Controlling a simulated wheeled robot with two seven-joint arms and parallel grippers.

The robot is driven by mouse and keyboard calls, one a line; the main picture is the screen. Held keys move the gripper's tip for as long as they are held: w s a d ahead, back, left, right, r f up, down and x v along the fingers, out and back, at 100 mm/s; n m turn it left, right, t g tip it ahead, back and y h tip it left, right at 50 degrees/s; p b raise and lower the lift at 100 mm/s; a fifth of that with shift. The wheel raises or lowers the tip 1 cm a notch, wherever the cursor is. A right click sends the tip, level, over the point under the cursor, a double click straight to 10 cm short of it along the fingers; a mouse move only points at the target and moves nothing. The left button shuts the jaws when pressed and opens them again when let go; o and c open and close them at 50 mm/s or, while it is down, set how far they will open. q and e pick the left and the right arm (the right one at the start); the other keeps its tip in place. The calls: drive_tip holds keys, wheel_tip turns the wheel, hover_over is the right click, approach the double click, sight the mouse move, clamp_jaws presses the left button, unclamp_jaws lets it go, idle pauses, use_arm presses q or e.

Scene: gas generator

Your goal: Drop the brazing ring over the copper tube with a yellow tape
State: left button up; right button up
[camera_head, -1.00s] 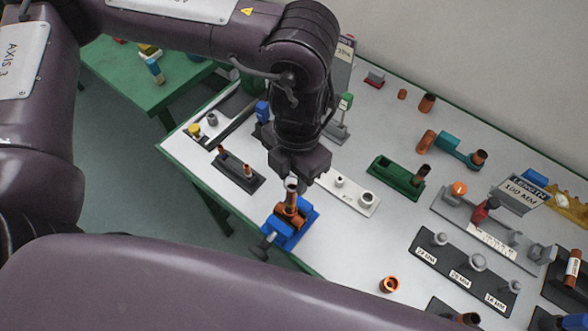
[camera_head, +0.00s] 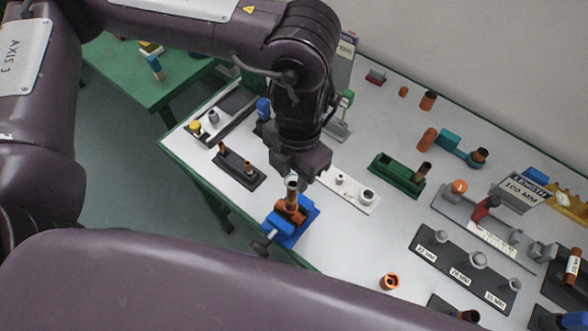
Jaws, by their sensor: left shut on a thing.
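A copper tube (camera_head: 292,193) stands upright in a blue vise (camera_head: 284,237) with copper-coloured pieces around the tube's lower part. My left gripper (camera_head: 292,178) points down right at the top of this tube. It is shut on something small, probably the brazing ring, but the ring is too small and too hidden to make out. I cannot tell whether it is around the tube or just above it. No yellow tape can be made out on the tube. My right gripper is not in view.
A dark holder with two copper tubes (camera_head: 234,172) stands to the left. A white block with fittings (camera_head: 348,191) and a green tray (camera_head: 390,178) are to the right. A size board (camera_head: 462,272) lies at lower right.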

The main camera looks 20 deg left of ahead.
use_arm(q)
drive_tip(key=shift+f, duration=0.15)
idle(0.5)
drive_tip(key=shift+s+f+b, duration=0.1)
drive_tip(key=shift+f+b, duration=0.55)
drive_tip(key=shift+f, duration=0.1)
drive_tip(key=shift+f, duration=0.2)
drive_tip(key=o, duration=0.8)
drive_tip(key=shift+r, duration=0.15)
drive_tip(key=r, duration=0.7)
drive_tip(key=shift+w+r, duration=0.3)
